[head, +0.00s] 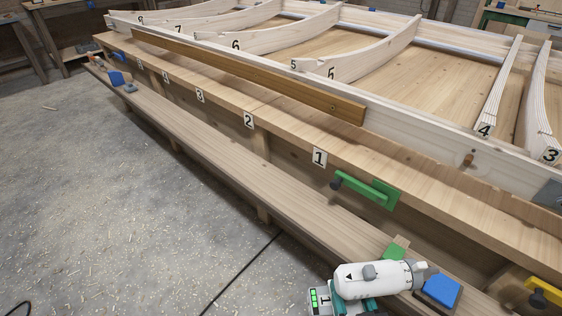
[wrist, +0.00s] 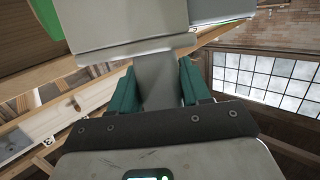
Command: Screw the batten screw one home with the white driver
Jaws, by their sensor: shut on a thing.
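The white driver (head: 362,280) is at the bottom right of the head view, lying roughly level with its nose to the right. My gripper (head: 358,304) is below it, its teal fingers partly cut off by the frame edge. In the wrist view, my gripper (wrist: 160,85) has its teal fingers closed on the driver's grey grip (wrist: 158,90), with the driver's body (wrist: 120,25) across the top. A brown batten (head: 250,75) lies along the pale side rail. A small dark dot near its right end may be a screw (head: 333,107); the driver is well apart from it.
A long bench (head: 200,122) with a low step (head: 205,145) runs beside the frame, with number plates along it. A blue block (head: 441,290) sits close right of the driver. The floor (head: 120,190) at left is mostly clear, with shavings.

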